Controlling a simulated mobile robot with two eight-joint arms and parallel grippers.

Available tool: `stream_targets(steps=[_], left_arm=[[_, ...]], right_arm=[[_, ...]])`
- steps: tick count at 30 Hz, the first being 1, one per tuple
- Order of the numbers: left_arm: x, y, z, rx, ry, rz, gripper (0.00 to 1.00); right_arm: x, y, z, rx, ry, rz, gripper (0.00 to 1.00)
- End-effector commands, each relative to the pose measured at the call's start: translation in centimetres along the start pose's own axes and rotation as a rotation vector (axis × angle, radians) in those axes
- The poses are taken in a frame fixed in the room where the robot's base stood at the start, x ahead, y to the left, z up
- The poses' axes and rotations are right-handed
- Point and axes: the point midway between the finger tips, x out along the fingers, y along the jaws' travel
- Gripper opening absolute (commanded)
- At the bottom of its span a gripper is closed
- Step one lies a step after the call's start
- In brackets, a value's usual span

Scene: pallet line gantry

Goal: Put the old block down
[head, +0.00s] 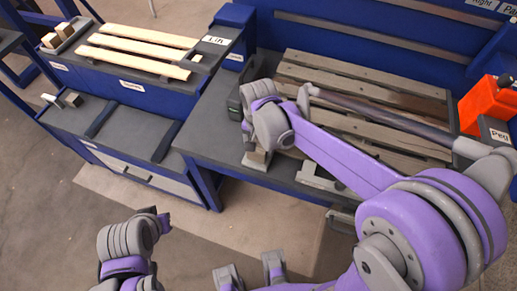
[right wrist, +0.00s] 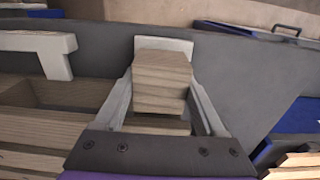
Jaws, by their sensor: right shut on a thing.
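My right gripper (head: 257,157) hangs at the front edge of the pallet bench, and it also shows in the right wrist view (right wrist: 162,105). It is shut on a brown wooden block (right wrist: 160,75), which sits between the two pale fingers. In the head view the block (head: 260,158) shows only in part below the wrist. I cannot tell whether it touches the surface under it. A worn pallet (head: 370,75) with grey-brown boards lies on the bench, partly behind my right arm. My left arm shows at the bottom left; its jaws cannot be made out.
A pale grey bracket (head: 318,178) stands at the bench front, right of the gripper. Pale boards (head: 135,50) and a tray of small blocks (head: 66,36) are on the left bench. The lower shelf (head: 130,125) has free room.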

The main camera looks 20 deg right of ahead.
Motion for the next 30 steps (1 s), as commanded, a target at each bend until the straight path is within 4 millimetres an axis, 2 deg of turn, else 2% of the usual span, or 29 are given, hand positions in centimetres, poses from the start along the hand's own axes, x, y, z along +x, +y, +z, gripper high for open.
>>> stream_targets(steps=[1, 4, 16, 17, 18, 21, 30], left_arm=[[0.1, 0.0, 0.1, 0.000, -0.001, 0.000, 0.00], [0.2, 0.0, 0.1, 0.000, -0.001, 0.000, 0.00], [0.5, 0.0, 0.4, 0.000, -0.003, 0.000, 0.00], [0.4, 0.0, 0.3, 0.000, -0.002, 0.000, 0.00], [0.4, 0.0, 0.3, 0.000, -0.002, 0.000, 0.00], [0.4, 0.0, 0.3, 0.000, -0.002, 0.000, 0.00], [0.0, 0.0, 0.0, 0.000, 0.000, 0.000, 0.00]], right_arm=[[0.8, 0.0, 0.0, 0.000, 0.000, 0.000, 0.14], [1.6, 0.0, 0.0, 0.000, 0.000, 0.000, 0.14], [2.1, 0.0, 0.0, 0.000, 0.000, 0.000, 0.14], [2.0, 0.0, 0.0, 0.000, 0.000, 0.000, 0.77], [2.0, 0.0, 0.0, 0.000, 0.000, 0.000, 0.84], [2.0, 0.0, 0.0, 0.000, 0.000, 0.000, 1.00], [1.4, 0.0, 0.0, 0.000, 0.001, 0.000, 1.00]])
